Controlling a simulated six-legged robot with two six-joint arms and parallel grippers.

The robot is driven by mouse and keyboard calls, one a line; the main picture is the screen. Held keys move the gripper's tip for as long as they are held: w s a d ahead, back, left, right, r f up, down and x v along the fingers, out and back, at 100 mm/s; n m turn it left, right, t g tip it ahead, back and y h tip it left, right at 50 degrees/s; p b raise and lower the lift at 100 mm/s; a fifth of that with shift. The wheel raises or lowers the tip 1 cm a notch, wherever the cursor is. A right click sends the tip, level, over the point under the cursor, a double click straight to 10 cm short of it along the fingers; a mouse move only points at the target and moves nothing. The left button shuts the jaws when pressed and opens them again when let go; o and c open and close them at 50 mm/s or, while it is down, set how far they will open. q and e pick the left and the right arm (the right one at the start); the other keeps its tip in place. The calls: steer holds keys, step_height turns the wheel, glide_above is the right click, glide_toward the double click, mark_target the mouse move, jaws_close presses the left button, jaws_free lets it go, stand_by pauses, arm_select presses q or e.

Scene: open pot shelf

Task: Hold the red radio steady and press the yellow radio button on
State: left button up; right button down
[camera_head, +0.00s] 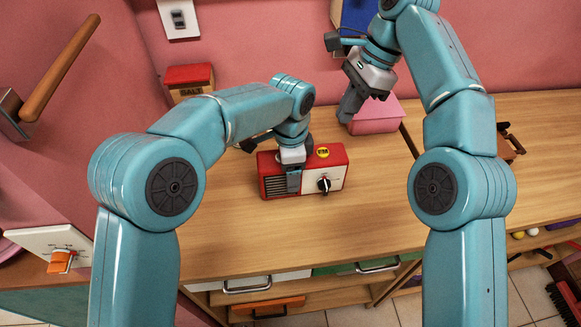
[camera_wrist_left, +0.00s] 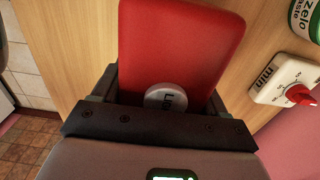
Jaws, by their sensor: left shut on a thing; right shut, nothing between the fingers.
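The red radio (camera_head: 334,158) stands on the wooden counter, with a speaker grille and a black-and-white dial on its front. The yellow radio button (camera_head: 323,152) is on its top, right of my left gripper, and uncovered. My left gripper (camera_head: 293,182) reaches down over the radio and is shut on it. My right gripper (camera_head: 348,108) is shut and empty, above and behind the radio, by the pink box.
A pink box (camera_head: 377,118) stands behind the radio, and a red-lidded salt box (camera_head: 190,80) stands back left. A white timer with a red knob (camera_wrist_left: 287,82) and a green-white container (camera_wrist_left: 306,18) show in the left wrist view. The counter front is clear.

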steer(key=w+a+t, duration=0.1)
steer(key=w, duration=0.2)
arm_select(q)
steer(key=shift+r, duration=0.1)
arm_select(e)
steer(key=r+m+t+y, duration=0.2)
steer(key=t+y, duration=0.2)
steer(key=t, duration=0.2)
glide_above(326, 155)
steer(key=shift+w+f, duration=0.1)
steer(key=shift+f, duration=4.45)
steer(key=shift+f, duration=0.1)
